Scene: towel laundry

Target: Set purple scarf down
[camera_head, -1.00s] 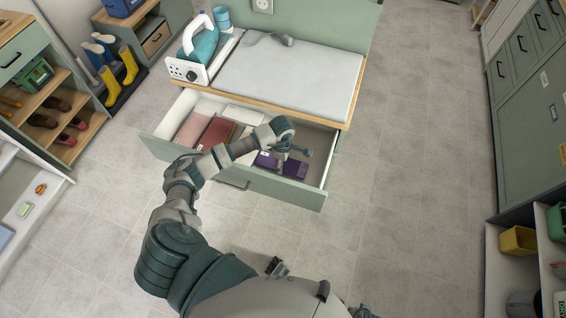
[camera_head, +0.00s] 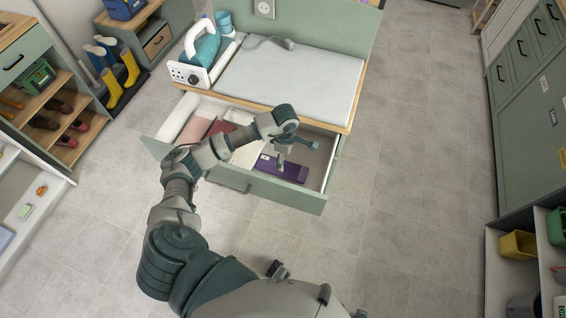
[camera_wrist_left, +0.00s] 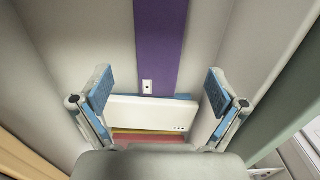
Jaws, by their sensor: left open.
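The purple scarf (camera_head: 286,170) lies folded as a long strip on the floor of the open drawer (camera_head: 268,189), in its right part. In the left wrist view the purple scarf (camera_wrist_left: 159,50) runs up from the middle, with a small white tag at its near end. My left gripper (camera_head: 297,154) is over the drawer, above the scarf. Its fingers (camera_wrist_left: 158,98) are spread wide with nothing between them, and the scarf lies below, apart from them. My right gripper cannot be made out.
Red and pink folded cloths (camera_head: 197,128) and a white item (camera_head: 247,152) lie left of the scarf in the drawer. Above stands an ironing surface (camera_head: 290,80) with an iron (camera_head: 203,50). Drawer walls enclose the gripper; the tiled floor (camera_head: 400,200) at right is clear.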

